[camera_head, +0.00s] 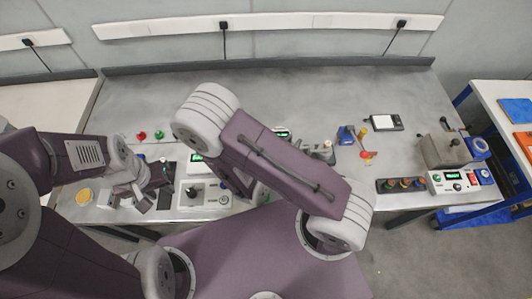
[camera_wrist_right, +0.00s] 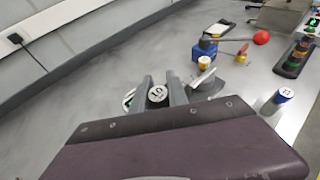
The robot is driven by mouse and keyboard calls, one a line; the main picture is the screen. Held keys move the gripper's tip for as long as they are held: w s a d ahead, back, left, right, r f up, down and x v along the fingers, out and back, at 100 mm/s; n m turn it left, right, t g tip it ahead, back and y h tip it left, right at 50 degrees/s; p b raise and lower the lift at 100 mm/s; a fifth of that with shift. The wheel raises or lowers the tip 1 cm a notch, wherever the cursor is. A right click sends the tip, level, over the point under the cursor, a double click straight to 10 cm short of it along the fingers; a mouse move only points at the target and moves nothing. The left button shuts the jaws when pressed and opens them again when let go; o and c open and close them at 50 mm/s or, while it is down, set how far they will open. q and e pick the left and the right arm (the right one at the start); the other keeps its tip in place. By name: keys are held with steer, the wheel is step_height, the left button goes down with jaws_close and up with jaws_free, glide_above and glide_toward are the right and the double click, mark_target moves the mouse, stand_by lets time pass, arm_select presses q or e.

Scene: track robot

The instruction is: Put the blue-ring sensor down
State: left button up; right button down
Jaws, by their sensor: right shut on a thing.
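My right gripper (camera_wrist_right: 161,92) is shut on a small sensor (camera_wrist_right: 157,95) with a white round top and dark marking. The colour of its ring cannot be told, and its lower end is hidden. A separate white-topped cylinder with a blue ring (camera_wrist_right: 283,96) stands upright on the bench near its front edge, apart from the gripper. In the head view my right gripper is hidden behind my right arm. My left gripper (camera_head: 147,196) is low over the left part of the bench, and whether its fingers are apart is unclear.
A grey metal fixture (camera_wrist_right: 208,84) stands right beside the held sensor. The back of the bench (camera_head: 300,85) is clear.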

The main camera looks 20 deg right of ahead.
steer(key=w+a+f+b, duration=0.2)
steer(key=a, duration=0.1)
steer(key=w+a+f+b, duration=0.1)
steer(key=w+a+f, duration=0.1)
steer(key=w, duration=0.1)
steer(key=w+a+f+b, duration=0.2)
steer(key=w+a, duration=0.1)
steer(key=shift+w+a+f+b, duration=0.15)
steer(key=shift+a+f+b, duration=0.15)
steer(key=shift+a+f, duration=0.1)
step_height(320, 180, down, 3)
steer(key=shift+d+f, duration=0.1)
steer(key=shift+f, duration=0.45)
